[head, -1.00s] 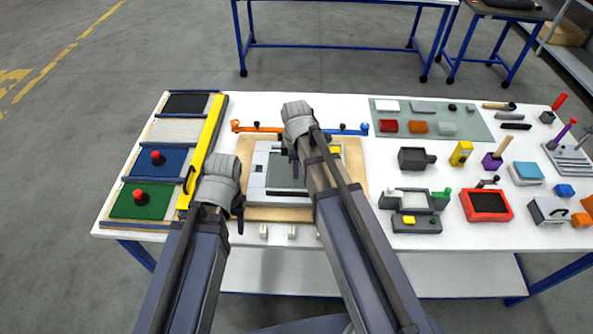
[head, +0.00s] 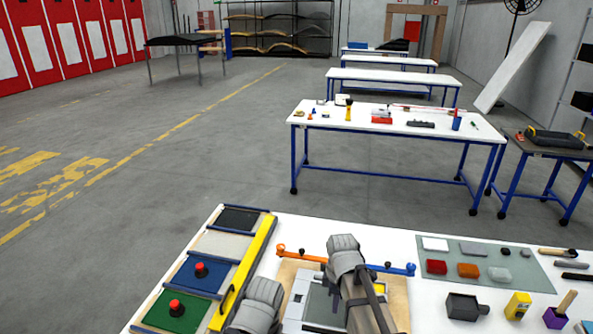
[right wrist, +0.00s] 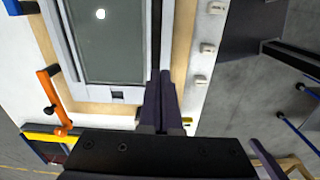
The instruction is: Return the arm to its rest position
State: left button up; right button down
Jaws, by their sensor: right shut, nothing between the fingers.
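My right arm (head: 345,265) reaches over the framed grey plate (head: 322,303) on the near table in the head view. In the right wrist view my right gripper (right wrist: 161,95) is shut and empty, its two dark fingers together beside the plate's frame (right wrist: 107,40). Whether the fingertips touch the frame is hard to tell. My left gripper (head: 255,305) is low in the head view, just right of the yellow bar; its fingers are hidden, cut off by the picture's lower edge.
An orange lever (head: 300,254) and a blue lever (head: 393,268) lie behind the plate. Left are a blue panel (head: 185,280) and a green panel (head: 160,318) with red knobs. Right are blocks on a green mat (head: 510,268). Another table (head: 385,115) stands beyond open floor.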

jog(key=s+a+f+m+b, duration=0.3)
jog(key=s+a+m, duration=0.1)
jog(key=s, duration=0.3)
jog(key=s+a+f+m+h+b, duration=0.1)
jog(key=s+a+f+m+b, duration=0.3)
jog(key=s+m, duration=0.2)
jog(key=shift+s+a+f, duration=0.15)
jog(key=shift+s+f, duration=0.1)
jog(key=shift+s, duration=0.1)
jog(key=shift+g, duration=0.3)
